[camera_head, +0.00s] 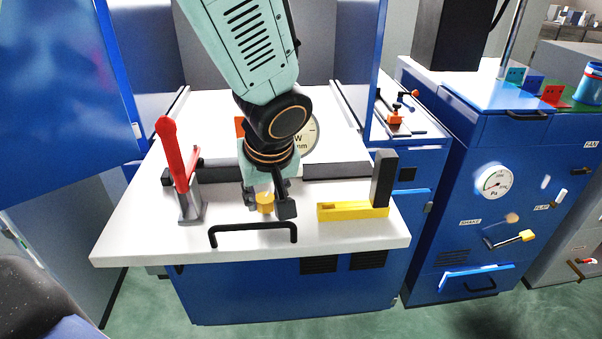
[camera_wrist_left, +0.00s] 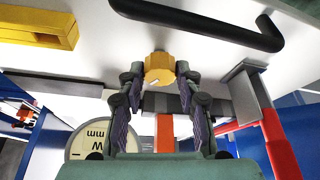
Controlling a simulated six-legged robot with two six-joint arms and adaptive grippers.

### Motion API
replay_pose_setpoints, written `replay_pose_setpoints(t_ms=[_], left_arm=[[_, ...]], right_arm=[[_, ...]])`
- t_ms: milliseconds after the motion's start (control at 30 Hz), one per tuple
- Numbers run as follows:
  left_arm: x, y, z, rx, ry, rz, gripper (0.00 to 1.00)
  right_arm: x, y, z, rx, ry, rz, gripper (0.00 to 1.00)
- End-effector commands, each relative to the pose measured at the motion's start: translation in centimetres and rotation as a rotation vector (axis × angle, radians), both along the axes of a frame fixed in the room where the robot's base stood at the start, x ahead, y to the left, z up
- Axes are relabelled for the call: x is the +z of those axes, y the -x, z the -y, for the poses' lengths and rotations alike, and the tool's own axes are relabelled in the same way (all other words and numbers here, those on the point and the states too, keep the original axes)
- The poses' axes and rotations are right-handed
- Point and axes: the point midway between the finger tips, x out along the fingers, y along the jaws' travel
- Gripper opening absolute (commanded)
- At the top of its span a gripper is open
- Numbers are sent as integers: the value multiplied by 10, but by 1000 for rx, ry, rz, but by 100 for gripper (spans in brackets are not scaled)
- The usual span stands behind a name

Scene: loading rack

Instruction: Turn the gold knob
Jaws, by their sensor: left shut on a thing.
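The gold knob (camera_head: 265,202) is a small faceted knob on the white tabletop, behind the black bar handle. It also shows in the left wrist view (camera_wrist_left: 159,69), between my fingertips, with a small light mark on its face. My left gripper (camera_head: 267,204) reaches down from above and is shut on the gold knob, one finger on each side. In the left wrist view my left gripper (camera_wrist_left: 159,76) shows both fingers against the knob's sides. The knob is partly hidden by the fingers in the head view. My right gripper is not in view.
A red lever (camera_head: 173,152) stands upright to the left. The black bar handle (camera_head: 253,228) lies in front. A yellow bracket (camera_head: 352,211) with a dark upright block (camera_head: 383,178) is at the right. A round dial (camera_wrist_left: 88,140) is behind my gripper. A blue cabinet (camera_head: 460,210) stands farther right.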

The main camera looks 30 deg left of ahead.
Motion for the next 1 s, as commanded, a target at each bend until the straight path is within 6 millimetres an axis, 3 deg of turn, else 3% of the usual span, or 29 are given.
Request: replay_pose_setpoints(t_ms=[200, 567, 1000], left_arm=[[-1, 2, 0, 0, -8, -6, 3], [-2, 2, -1, -76, -6, -5, 3], [-3, 4, -2, -441, 4, -1, 3]], right_arm=[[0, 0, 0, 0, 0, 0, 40], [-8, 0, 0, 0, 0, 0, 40], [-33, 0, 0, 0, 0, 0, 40]])
